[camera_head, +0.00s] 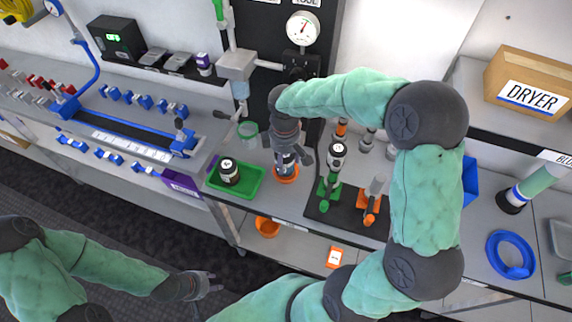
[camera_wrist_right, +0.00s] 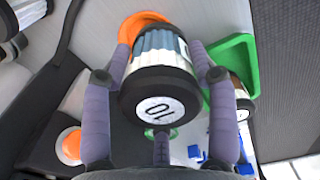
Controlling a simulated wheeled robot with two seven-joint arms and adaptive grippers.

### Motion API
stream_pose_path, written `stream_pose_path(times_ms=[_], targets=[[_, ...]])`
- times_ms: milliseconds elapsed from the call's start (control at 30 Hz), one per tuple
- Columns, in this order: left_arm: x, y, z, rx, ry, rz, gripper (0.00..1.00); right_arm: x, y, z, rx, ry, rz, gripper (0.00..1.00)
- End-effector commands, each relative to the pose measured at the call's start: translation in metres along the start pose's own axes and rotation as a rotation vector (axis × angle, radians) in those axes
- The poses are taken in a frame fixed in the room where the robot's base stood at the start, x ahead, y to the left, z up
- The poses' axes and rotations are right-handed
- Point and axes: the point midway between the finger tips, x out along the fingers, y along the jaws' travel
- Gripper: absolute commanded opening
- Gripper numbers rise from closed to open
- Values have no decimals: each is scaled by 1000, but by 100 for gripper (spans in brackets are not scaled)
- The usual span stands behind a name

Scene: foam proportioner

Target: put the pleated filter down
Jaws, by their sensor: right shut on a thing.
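The pleated filter (camera_wrist_right: 158,82) has white-blue pleats and black end caps, one marked "10". My right gripper (camera_wrist_right: 160,90) is shut on it, with fingers along both sides. In the head view my right gripper (camera_head: 289,158) points down and holds the filter (camera_head: 286,170) at an orange round dish (camera_head: 286,180) on the bench. The dish also shows beyond the filter in the wrist view (camera_wrist_right: 135,22). I cannot tell whether the filter touches the dish. My left gripper (camera_head: 213,284) is open and empty, low in front of the bench.
A green tray (camera_head: 213,183) with a dark jar (camera_head: 229,172) stands left of the dish. To the right, a black mat (camera_head: 345,222) holds a green stand with a black-and-white canister (camera_head: 337,155) and an orange tool (camera_head: 370,210). A pipe assembly (camera_head: 237,66) stands behind.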

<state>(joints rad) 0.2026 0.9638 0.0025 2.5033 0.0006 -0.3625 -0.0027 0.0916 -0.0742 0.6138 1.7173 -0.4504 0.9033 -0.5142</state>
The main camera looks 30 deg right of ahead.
Motion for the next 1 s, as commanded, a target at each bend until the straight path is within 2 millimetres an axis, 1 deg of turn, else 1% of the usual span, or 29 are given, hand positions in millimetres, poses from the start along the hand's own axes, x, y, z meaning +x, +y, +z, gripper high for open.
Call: stream_pose_path(times_ms=[33, 100, 333, 433, 600, 633, 1000], targets=[[4, -1, 0, 0, 0, 0, 40, 9, 6, -1, 3, -1, -1, 23], [5, -2, 0, 0, 0, 0, 40, 16, 12, -2, 2, -1, 0, 23], [7, -3, 0, 0, 0, 0, 40, 25, 21, -5, 1, 1, 1, 23], [10, -4, 0, 0, 0, 0, 40, 34, 27, -6, 1, 0, 0, 23], [16, -6, -1, 0, 0, 0, 40, 59, 26, -6, 1, -1, 0, 23], [17, -6, -1, 0, 0, 0, 40, 61, 26, -6, 1, -1, 0, 23], [17, -6, -1, 0, 0, 0, 40, 64, 26, -6, 1, 1, 1, 23]])
